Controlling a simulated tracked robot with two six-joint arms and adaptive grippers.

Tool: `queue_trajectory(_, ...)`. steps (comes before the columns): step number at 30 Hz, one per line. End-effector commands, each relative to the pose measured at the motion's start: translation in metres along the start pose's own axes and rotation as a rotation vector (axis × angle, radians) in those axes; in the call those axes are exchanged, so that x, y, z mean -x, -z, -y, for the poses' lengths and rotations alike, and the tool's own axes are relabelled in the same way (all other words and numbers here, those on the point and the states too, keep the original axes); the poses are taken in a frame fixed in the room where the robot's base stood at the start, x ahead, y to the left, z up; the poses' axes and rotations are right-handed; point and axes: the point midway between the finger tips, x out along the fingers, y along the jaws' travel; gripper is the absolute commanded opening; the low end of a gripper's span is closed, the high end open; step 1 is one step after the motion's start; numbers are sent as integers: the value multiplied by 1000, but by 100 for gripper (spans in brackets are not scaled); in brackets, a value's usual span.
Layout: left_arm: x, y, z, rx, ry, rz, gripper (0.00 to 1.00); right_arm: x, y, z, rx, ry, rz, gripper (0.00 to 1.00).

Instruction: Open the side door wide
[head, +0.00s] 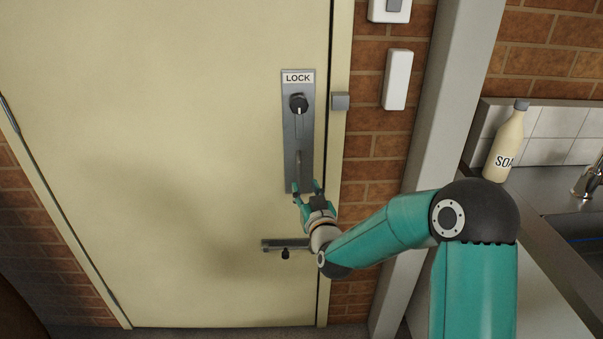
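The cream side door (170,130) fills the left and middle of the head view and looks closed in its frame. A grey plate (287,135) marked LOCK sits near its right edge, with a round black knob (298,103) and a grey handle (298,165) below it. My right gripper (307,186) is at the plate's lower end, just below the handle, its teal fingers apart. I cannot tell whether they touch the handle. A grey bar with a small black knob (285,254) is low on the door, partly behind my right gripper. My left gripper is out of view.
A grey block (340,101) sits on the door frame at plate height. White wall boxes (397,79) are on the brick right of the door. A grey post (440,110), a counter with a soap bottle (505,145) and a tap (590,178) stand at right.

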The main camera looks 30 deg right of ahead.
Motion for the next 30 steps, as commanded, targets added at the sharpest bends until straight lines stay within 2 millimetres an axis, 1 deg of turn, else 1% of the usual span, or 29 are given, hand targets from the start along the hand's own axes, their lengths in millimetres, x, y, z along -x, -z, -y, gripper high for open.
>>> queue_trajectory(1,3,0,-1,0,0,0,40,-11,1,0,0,-1,-1,39)
queue_trajectory(3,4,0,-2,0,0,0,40,-25,1,0,0,0,-1,39)
queue_trajectory(6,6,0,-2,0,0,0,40,-42,0,0,0,1,-1,39)
queue_trajectory(10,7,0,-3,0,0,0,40,-58,0,0,0,1,0,39)
queue_trajectory(16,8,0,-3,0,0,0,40,-69,0,0,0,1,1,39)
queue_trajectory(24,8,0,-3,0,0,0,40,-70,-1,0,0,1,1,39)
queue_trajectory(26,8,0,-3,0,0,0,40,-70,0,0,0,1,1,31)
queue_trajectory(30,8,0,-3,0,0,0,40,-70,0,0,0,0,1,8)
